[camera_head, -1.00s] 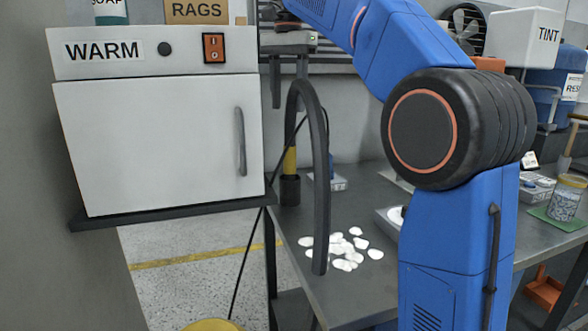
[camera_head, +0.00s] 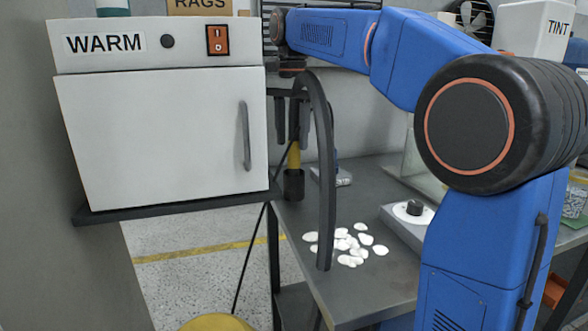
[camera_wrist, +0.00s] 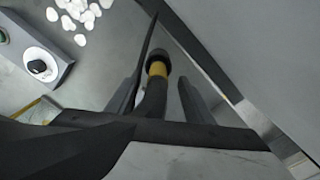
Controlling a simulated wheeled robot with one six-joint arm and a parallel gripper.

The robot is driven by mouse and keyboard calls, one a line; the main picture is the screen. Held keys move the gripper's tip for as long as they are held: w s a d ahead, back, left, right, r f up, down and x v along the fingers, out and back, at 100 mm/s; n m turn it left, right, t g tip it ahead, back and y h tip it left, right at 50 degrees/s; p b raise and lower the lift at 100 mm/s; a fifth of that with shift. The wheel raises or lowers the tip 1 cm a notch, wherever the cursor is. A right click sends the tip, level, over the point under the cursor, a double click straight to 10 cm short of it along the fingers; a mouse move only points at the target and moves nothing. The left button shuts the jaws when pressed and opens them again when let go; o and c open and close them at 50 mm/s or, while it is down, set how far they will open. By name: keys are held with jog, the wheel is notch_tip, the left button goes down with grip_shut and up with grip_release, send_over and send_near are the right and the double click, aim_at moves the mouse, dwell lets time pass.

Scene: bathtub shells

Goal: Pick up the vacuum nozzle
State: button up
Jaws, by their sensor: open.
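The vacuum nozzle has a yellow band (camera_head: 293,157) and a black end cup (camera_head: 293,185), and it hangs upright beside the table's left edge. Its black hose (camera_head: 325,190) arches over and down to the right. In the wrist view the nozzle (camera_wrist: 157,69) shows between the fingers of my gripper (camera_wrist: 158,92), with a gap visible on both sides. In the head view my gripper (camera_head: 290,125) points down at the upper part of the nozzle. It is open, its fingers apart. The hose partly covers the gripper there.
A white warming cabinet (camera_head: 160,140) stands close on the left, on a dark shelf (camera_head: 175,207). The grey table (camera_head: 375,285) carries scattered white shells (camera_head: 352,240) and a grey box with a black knob (camera_head: 405,222). A thin black cable (camera_head: 250,260) hangs beside the table.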

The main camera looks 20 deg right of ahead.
aim_at(294, 155)
jog(key=shift+d+f, duration=0.15)
jog(key=shift+f, duration=1.25)
jog(key=shift+d+f, duration=0.15)
jog(key=shift+f, duration=1.25)
jog(key=c, duration=1.1)
